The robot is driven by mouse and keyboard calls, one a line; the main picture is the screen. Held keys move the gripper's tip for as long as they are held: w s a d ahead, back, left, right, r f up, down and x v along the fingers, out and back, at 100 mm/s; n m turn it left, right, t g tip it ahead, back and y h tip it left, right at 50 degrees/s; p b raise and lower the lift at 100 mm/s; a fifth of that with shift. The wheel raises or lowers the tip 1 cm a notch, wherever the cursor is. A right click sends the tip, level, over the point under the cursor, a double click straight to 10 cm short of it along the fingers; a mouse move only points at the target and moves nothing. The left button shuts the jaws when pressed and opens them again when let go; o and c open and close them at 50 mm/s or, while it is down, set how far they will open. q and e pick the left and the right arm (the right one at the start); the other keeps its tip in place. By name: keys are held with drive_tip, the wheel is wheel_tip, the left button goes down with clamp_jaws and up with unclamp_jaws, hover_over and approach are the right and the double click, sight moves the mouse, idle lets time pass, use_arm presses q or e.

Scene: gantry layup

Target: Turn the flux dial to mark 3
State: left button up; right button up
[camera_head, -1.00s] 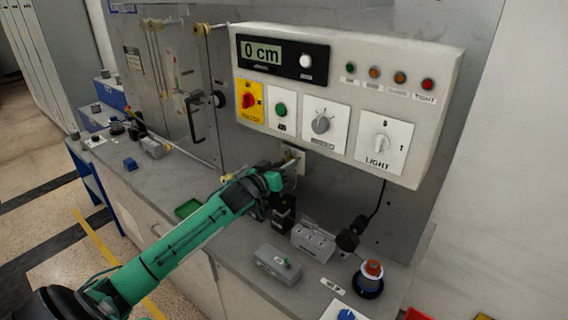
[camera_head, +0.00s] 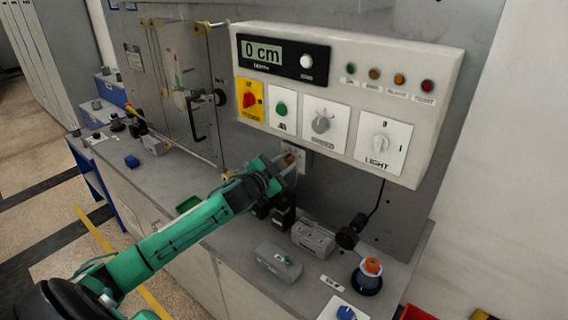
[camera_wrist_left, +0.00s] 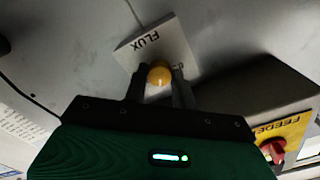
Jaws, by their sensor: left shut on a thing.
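The flux dial is a small yellow-orange knob (camera_wrist_left: 159,75) by a pale plate marked FLUX (camera_wrist_left: 151,40) in the left wrist view. In the head view its plate (camera_head: 301,156) is on the grey panel, below the white control box, and the knob is largely hidden by my gripper. My left gripper (camera_head: 287,163) reaches up to it and is shut on the knob; in the left wrist view its two dark fingers (camera_wrist_left: 159,83) stand on either side of it. The dial's marks are not readable. My right gripper is not in view.
The white control box (camera_head: 447,60) overhangs just above, with a red feeder knob (camera_head: 249,100), a green button (camera_head: 281,108) and a light switch (camera_head: 380,146). Grey blocks (camera_head: 279,262) and an orange-topped button (camera_head: 372,265) stand on the bench at right.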

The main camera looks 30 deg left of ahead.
use_arm(q)
drive_tip(key=m, duration=0.4)
drive_tip(key=shift+m, duration=2)
drive_tip(key=o, duration=1)
drive_tip(key=shift+s, duration=0.1)
